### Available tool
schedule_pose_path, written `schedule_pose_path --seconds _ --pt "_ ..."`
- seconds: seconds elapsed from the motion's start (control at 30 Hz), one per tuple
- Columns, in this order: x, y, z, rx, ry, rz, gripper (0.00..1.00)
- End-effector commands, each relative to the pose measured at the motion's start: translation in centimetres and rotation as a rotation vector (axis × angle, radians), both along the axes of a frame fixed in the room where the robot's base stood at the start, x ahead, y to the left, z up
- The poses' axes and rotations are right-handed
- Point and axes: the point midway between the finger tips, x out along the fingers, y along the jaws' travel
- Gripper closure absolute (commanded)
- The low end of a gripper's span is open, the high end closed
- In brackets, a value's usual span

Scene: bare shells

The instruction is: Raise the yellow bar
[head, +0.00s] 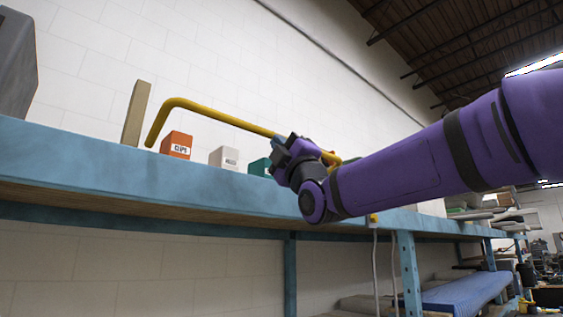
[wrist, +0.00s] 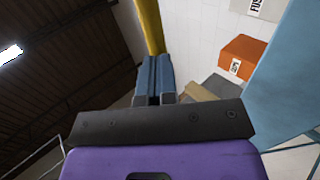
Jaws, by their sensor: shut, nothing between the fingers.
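The yellow bar (head: 222,116) is a long tube above the blue shelf. Its left end bends down, and its long part slopes down to the right to my gripper. A short yellow piece shows again just right of the gripper. My gripper (head: 284,147) is shut and empty, at the right part of the bar, and hides some of it. In the wrist view the shut fingers (wrist: 156,60) lie in line with the bar (wrist: 150,25), which runs upward from their tips. I cannot tell whether they touch.
On the blue shelf (head: 100,160) stand a tan upright block (head: 135,113), an orange box (head: 176,145), a pale box (head: 224,158) and a green box (head: 260,167). A grey object (head: 16,62) is at the far left. The air above the bar looks clear.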

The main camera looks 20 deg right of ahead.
Motion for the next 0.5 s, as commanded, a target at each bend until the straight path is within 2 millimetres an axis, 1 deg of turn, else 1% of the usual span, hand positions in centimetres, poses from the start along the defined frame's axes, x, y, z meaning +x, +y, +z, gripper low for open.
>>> schedule_pose_path --seconds 0.03,0.2,0.4,0.5 --pt "0.0 0.0 0.8 -0.013 0.035 -0.002 1.00" --pt "0.6 0.2 2.4 -0.056 0.168 0.000 1.00" --pt "1.3 0.5 3.8 -0.095 0.292 0.002 1.00" --pt "1.8 0.6 4.2 -0.106 0.324 0.001 1.00"
